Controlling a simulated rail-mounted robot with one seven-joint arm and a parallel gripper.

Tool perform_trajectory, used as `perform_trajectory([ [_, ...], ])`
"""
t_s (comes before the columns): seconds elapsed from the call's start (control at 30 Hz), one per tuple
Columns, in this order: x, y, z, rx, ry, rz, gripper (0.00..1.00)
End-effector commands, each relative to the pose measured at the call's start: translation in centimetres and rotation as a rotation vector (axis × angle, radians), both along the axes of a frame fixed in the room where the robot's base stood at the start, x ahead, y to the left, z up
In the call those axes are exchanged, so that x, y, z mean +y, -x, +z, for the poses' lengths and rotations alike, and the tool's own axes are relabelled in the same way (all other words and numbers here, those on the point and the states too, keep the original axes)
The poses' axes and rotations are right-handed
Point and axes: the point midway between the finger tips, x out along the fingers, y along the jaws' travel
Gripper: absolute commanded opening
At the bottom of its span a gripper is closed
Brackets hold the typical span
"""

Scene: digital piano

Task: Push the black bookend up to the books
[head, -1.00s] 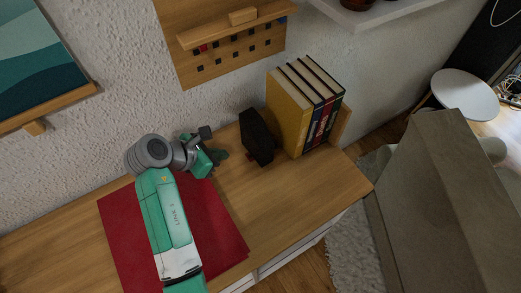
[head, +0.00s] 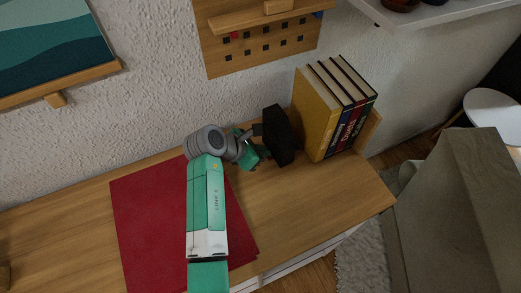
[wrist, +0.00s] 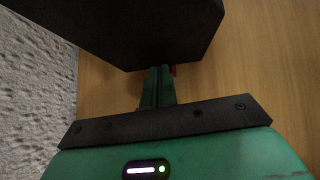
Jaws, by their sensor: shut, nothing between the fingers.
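The black bookend (head: 280,137) stands upright on the wooden top, left of the books (head: 334,112). A narrow strip of bare wood shows between its base and the yellow book. My gripper (head: 267,153) is shut and empty, low at the bookend's left side. In the wrist view the shut fingers (wrist: 158,86) reach the near edge of the dark bookend (wrist: 135,25). Whether they touch it I cannot tell. A small red bit (wrist: 174,70) shows beside the fingertips. The books are not seen in the wrist view.
A wooden end piece (head: 369,132) stands right of the books. A red mat (head: 150,215) lies under my arm. The textured wall (head: 150,110) runs close behind, with a wooden pegboard (head: 262,43) above. The wooden top (head: 310,205) is clear in front of the bookend and books.

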Motion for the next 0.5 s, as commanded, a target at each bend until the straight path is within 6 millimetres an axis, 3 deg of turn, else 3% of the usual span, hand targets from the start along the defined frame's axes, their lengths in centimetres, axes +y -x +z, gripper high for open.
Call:
perform_trajectory([
  [0.17,-1.6,-1.0,1.2,0.002,0.002,-0.001,0.0],
  [0.33,-4.1,-2.4,0.2,0.0,0.001,-0.004,0.0],
  [0.5,-4.9,-2.9,0.0,-0.001,0.0,-0.002,0.0],
])
